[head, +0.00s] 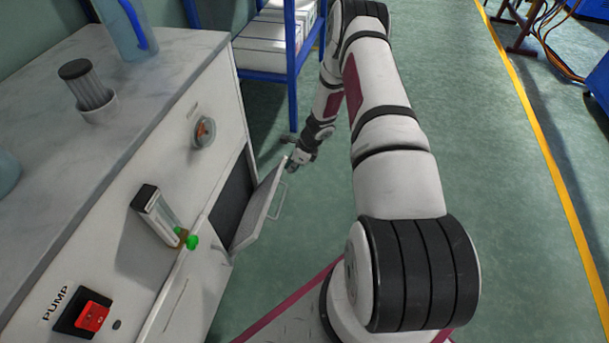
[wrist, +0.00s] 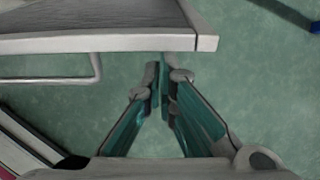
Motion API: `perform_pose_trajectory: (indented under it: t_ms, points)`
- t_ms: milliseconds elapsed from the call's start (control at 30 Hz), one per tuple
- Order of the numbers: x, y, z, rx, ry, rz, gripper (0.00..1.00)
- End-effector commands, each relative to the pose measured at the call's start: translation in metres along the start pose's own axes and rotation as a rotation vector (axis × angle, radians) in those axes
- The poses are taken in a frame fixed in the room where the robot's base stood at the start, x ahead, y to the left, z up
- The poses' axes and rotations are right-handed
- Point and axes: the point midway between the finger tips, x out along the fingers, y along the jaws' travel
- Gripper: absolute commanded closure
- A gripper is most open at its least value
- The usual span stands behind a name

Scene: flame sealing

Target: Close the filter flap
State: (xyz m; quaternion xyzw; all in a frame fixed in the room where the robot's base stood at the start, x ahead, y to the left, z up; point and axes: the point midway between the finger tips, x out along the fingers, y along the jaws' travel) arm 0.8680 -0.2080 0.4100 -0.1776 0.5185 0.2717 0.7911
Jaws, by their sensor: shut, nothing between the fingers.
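The filter flap (head: 259,208) is a pale panel with a bar handle (head: 278,202) on its outer face. It stands swung out from the dark opening (head: 232,195) in the cabinet front. My gripper (head: 296,161) is at the flap's far upper corner in the head view; I cannot tell there whether it touches. In the wrist view the flap (wrist: 110,28) crosses the upper left, and its handle (wrist: 60,80) shows below its edge. My gripper (wrist: 160,88) is shut and empty, its fingertips just below the flap's right end.
The white cabinet (head: 150,290) has a red pump switch (head: 92,316), a gauge (head: 203,132) and a small holder with a green tip (head: 158,215). A filter cartridge (head: 88,88) stands on top. A blue shelf rack (head: 290,60) is behind.

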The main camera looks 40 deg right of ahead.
Motion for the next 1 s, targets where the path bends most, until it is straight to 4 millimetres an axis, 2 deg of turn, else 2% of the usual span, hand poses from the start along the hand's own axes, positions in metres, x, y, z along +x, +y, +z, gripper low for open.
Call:
perform_pose_trajectory:
  t_ms: [33,200,433,700,1000]
  points:
    - [-0.003,0.0,0.02,-0.012,-0.002,0.0,1.0]
    - [-0.006,0.0,0.064,-0.01,-0.001,-0.001,1.0]
    - [-0.003,0.0,0.108,-0.007,-0.002,-0.001,1.0]
    - [0.001,0.0,0.134,-0.003,-0.001,0.0,1.0]
    - [0.002,0.0,0.139,-0.001,-0.001,0.0,1.0]
